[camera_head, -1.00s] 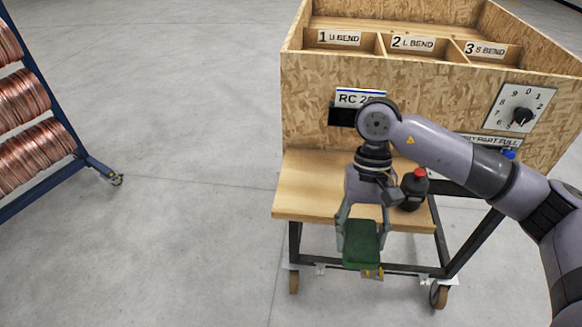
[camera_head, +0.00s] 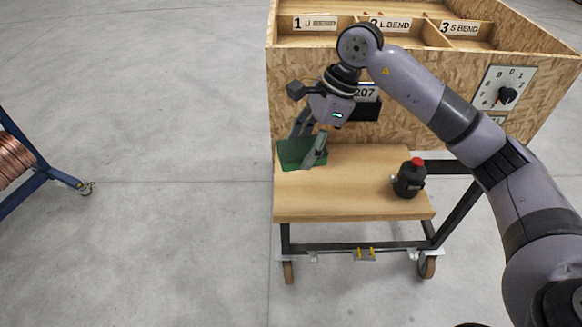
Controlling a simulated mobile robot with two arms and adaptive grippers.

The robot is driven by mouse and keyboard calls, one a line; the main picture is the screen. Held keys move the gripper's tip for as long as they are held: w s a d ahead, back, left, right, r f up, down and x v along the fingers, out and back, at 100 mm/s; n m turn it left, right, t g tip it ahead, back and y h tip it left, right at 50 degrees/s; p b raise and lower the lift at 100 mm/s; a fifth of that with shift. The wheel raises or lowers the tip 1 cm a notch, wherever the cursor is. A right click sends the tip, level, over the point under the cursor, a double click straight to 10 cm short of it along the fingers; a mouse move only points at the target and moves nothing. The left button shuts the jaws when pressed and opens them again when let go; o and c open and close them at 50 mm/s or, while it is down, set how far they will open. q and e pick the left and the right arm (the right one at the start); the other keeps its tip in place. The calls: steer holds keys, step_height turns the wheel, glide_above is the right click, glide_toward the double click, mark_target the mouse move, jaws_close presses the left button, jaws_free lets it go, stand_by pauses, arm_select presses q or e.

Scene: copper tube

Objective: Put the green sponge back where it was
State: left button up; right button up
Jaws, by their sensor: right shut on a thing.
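The green sponge (camera_head: 291,154) is at the far left corner of the wooden shelf of the cart, close to the chipboard wall. My right gripper (camera_head: 308,150) is shut on the sponge and reaches down to it from above. One finger shows in front of the sponge. I cannot tell whether the sponge touches the shelf. My left gripper is not in view.
A black bottle with a red cap (camera_head: 409,178) stands at the right of the wooden shelf (camera_head: 345,195). The middle of the shelf is clear. The chipboard box (camera_head: 420,100) with labelled compartments rises behind. A blue rack (camera_head: 40,172) with copper coils stands far left.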

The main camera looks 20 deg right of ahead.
steer(key=w+r+m+t+h+p, duration=0.15)
steer(key=w+r+m+t, duration=0.25)
steer(key=w+r+m, duration=0.55)
steer(key=f+p, duration=0.1)
steer(key=f, duration=0.6)
steer(key=s+f+m+p, duration=0.1)
steer(key=f+p, duration=0.1)
steer(key=f, duration=0.5)
steer(key=s+f+m+h+p, duration=0.1)
steer(key=f+p, duration=0.1)
steer(key=f, duration=0.6)
steer(key=shift+s+d, duration=0.15)
steer(key=shift+d, duration=0.05)
steer(key=o, duration=1.1)
